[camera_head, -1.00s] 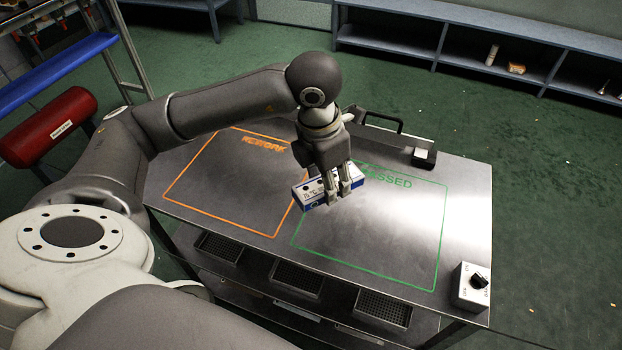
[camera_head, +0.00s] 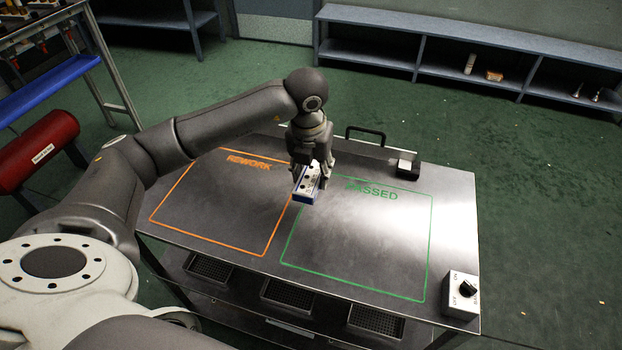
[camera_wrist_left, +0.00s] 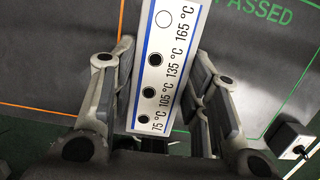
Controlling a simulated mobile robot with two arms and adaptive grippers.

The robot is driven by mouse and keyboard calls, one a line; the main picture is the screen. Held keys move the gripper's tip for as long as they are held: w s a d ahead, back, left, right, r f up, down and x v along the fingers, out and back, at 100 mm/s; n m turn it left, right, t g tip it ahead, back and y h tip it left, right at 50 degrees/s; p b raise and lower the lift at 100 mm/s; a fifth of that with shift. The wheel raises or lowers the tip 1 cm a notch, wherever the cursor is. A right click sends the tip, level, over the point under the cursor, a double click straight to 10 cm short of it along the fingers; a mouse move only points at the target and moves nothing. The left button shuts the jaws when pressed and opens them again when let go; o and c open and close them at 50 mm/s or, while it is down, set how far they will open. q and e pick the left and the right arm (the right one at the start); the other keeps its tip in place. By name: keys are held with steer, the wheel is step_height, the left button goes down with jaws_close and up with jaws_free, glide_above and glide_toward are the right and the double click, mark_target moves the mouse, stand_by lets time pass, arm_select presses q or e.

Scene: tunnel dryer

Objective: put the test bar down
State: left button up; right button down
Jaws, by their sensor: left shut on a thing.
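The test bar (camera_head: 306,184) is a white and blue block with dark round spots. In the left wrist view the bar (camera_wrist_left: 166,60) shows 75, 105, 135 and 165 °C marks; the spot at 165 is white, the others dark. My left gripper (camera_head: 311,178) is shut on it, with a finger on each side, and holds it over the table near the border between the two outlines. Its height above the surface is hard to tell. The orange REWORK outline (camera_head: 232,240) is to the left, the green PASSED outline (camera_head: 355,285) to the right. My right gripper is not in view.
The metal table (camera_head: 455,225) has a switch box (camera_head: 462,296) at its front right corner and a small black and white block (camera_head: 407,168) at the back. A black handle (camera_head: 366,130) rises at the back edge. Both outlined areas look otherwise empty.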

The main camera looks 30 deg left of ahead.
mark_target(312, 172)
arm_select(q)
steer(key=w+a+f, duration=0.1)
steer(key=f, duration=0.1)
steer(key=w+f, duration=0.2)
steer(key=w+a+f, duration=0.1)
steer(key=f, duration=0.1)
steer(key=shift+w+a, duration=0.35)
step_height(312, 172, down, 2)
steer(key=shift+f+p, duration=0.2)
steer(key=shift+p, duration=0.45)
steer(key=shift+f, duration=0.4)
steer(key=shift+f, duration=0.2)
steer(key=o, duration=1.2)
steer(key=shift+r, duration=0.1)
